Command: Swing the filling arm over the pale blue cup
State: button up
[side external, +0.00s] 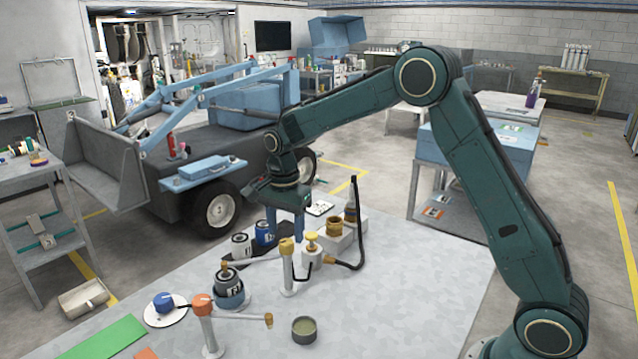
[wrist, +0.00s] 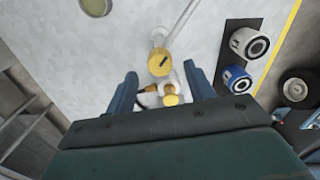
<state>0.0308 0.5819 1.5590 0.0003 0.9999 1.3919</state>
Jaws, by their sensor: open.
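My gripper (side external: 285,236) is open and points down above a white post with a yellow cap (side external: 287,246). In the wrist view my gripper (wrist: 160,70) has the yellow cap (wrist: 160,62) at the gap between its fingertips; I see no contact. A thin arm runs from this post toward a labelled can (side external: 229,287). A second post with an orange cap (side external: 204,303) carries an arm (side external: 240,317) toward a small round cup (side external: 304,331). That cup also shows in the wrist view (wrist: 97,5); it looks grey-green, and I see no clearly pale blue cup.
A valve with a yellow knob (side external: 312,241) and a black hose (side external: 360,210) stands right of the yellow-capped post. Two oil filters (side external: 241,246) (side external: 265,234) stand behind. A blue knob on a white disc (side external: 164,303) is at left. The tabletop's right side (side external: 430,285) is clear.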

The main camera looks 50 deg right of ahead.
notch_tip(320, 180, up, 11)
dwell(0.4)
dwell(0.4)
jog(key=s+r+n+t, duration=0.1)
jog(key=s+r+n, duration=0.2)
jog(key=s, duration=0.3)
jog(key=s+a+r+n+t, duration=0.1)
jog(key=s+r+n, duration=0.15)
jog(key=s, duration=0.25)
jog(key=s+r+n+t, duration=0.1)
jog(key=s+r+n, duration=0.15)
jog(key=s, duration=0.35)
jog(key=s+f+n+t, duration=0.1)
jog(key=s+f+n, duration=0.1)
jog(key=s+n, duration=0.2)
jog(key=s+f+n+t, duration=0.1)
jog(key=s+f+n, duration=0.2)
jog(key=s, duration=0.8)
jog(key=shift+s+a+n+t, duration=0.3)
jog(key=shift+n, duration=0.4)
